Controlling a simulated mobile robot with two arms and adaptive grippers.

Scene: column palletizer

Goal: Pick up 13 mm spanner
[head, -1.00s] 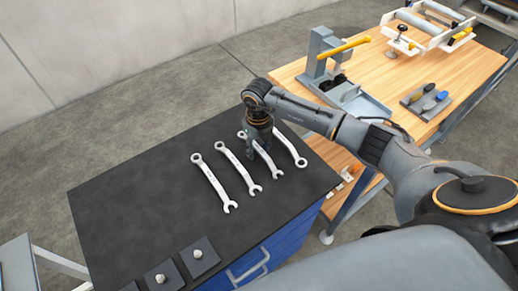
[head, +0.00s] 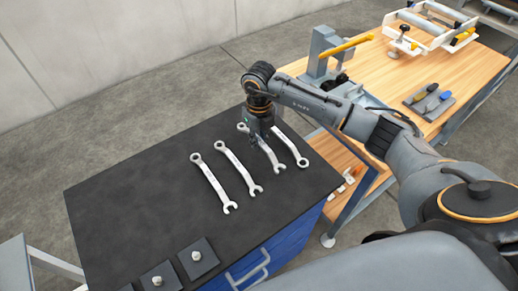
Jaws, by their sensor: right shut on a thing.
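Several silver combination spanners lie side by side on the black mat top of the blue cabinet. My right gripper (head: 262,136) points down over the third spanner from the left (head: 269,154) and is shut on its shaft, hiding part of it. That spanner seems to be just above the mat. The first spanner (head: 212,182), second spanner (head: 238,167) and rightmost spanner (head: 291,146) lie free. The rightmost one is close beside the gripper and partly hidden by it. Size marks are too small to read, so I cannot tell which is 13 mm. My left gripper is not in view.
The cabinet top (head: 130,200) is clear left of the spanners. Small dark square plates with pale knobs (head: 196,256) sit at its near edge. A wooden workbench (head: 390,80) stands right, with a yellow-handled device (head: 325,50) and a tool holder (head: 428,100).

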